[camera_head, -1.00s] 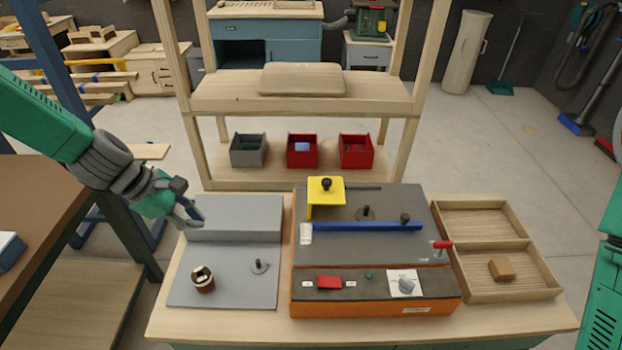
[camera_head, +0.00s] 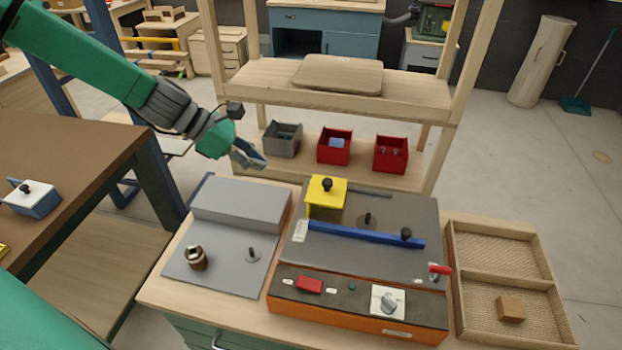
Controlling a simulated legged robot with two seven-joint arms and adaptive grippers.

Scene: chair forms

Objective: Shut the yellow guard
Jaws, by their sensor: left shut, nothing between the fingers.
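The yellow guard (camera_head: 327,192) with a black knob on top stands at the back left of the orange-sided machine (camera_head: 358,320) with a grey top. Its flat plate sits raised above the machine's surface. A blue fence bar (camera_head: 365,234) runs across the machine top in front of it. My left gripper (camera_head: 256,160) is shut and empty, in the air above the back of the grey stepped block, to the left of and behind the guard, apart from it. My right gripper is out of view.
A grey stepped plate (camera_head: 226,250) with a brown cylindrical piece (camera_head: 196,257) lies left of the machine. A wooden tray (camera_head: 480,260) with a small block (camera_head: 510,309) is at the right. Behind is a shelf with a grey bin (camera_head: 283,140) and red bins (camera_head: 334,147).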

